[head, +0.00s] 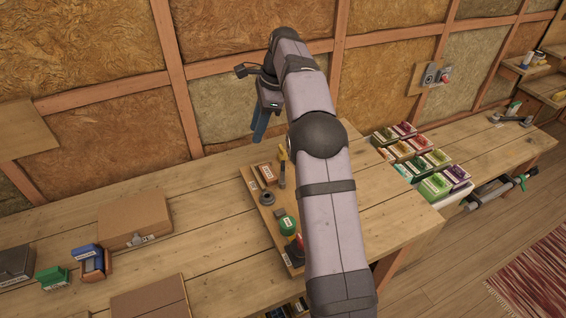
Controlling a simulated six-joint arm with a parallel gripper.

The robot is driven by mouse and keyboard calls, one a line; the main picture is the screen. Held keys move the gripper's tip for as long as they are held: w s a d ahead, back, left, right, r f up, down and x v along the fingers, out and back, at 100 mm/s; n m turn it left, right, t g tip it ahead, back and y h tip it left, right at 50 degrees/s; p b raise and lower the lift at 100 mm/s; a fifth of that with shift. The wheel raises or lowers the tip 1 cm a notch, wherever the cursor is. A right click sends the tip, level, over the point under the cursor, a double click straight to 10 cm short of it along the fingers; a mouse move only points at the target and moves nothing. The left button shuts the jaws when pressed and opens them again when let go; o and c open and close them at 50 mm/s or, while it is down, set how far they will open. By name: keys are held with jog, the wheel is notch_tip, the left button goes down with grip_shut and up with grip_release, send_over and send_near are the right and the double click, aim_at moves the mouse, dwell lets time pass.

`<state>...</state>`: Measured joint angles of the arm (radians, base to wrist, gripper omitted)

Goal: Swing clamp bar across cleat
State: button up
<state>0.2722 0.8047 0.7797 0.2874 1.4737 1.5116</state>
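A wooden board (256,206) lies on the bench, partly hidden behind my arm. A short dark grey upright bar (282,175) stands near its far end, below a yellow piece (282,151); this may be the clamp bar, but I cannot be sure. I cannot pick out the cleat with certainty. A dark round knob (267,198), a green round piece (288,225) and a red piece (296,243) are also on the board. My gripper (260,133) hangs above the bench beyond the board's far end, fingers down, apart from the fittings. Its finger gap is not clear.
A rack of coloured boxes (421,160) stands to the right. The insulated wall (250,45) rises behind. Bench between case and board is clear.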

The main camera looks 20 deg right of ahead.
jog(key=s+d+f+n+h, duration=0.2)
jog(key=s+f+n, duration=0.1)
jog(key=s+f, duration=0.15)
jog(key=n+t+h, duration=0.2)
jog(key=n+h, duration=0.1)
jog(key=n, duration=0.9)
send_near(283, 164)
jog(key=shift+x, duration=0.75)
jog(key=shift+d+f, duration=0.1)
jog(key=shift+f, duration=0.05)
jog(key=shift+p+x, duration=1.5)
jog(key=shift+x, duration=2.05)
jog(key=shift+w, duration=0.15)
grip_shut()
